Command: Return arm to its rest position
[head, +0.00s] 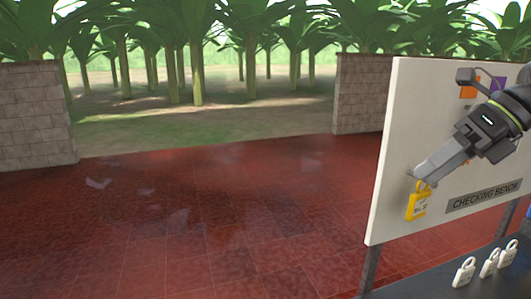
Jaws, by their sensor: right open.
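My right gripper (422,178) reaches in from the right edge in front of a pale board (400,110). Its grey fingers point down and left, and it is open. A yellow padlock-shaped tag (417,205) with small dark markings hangs on the board just below the fingertips. The fingertips overlap the top of its loop in the picture; I cannot tell whether they touch it. My left gripper is not in view.
The board bears a "CHECKING BENCH" sign (485,196) and an orange patch (468,88). Several white padlock-shaped pieces (464,272) stand on a dark surface (425,287) at lower right. Red tiled floor (200,230) lies clear at left, between stone walls (35,115).

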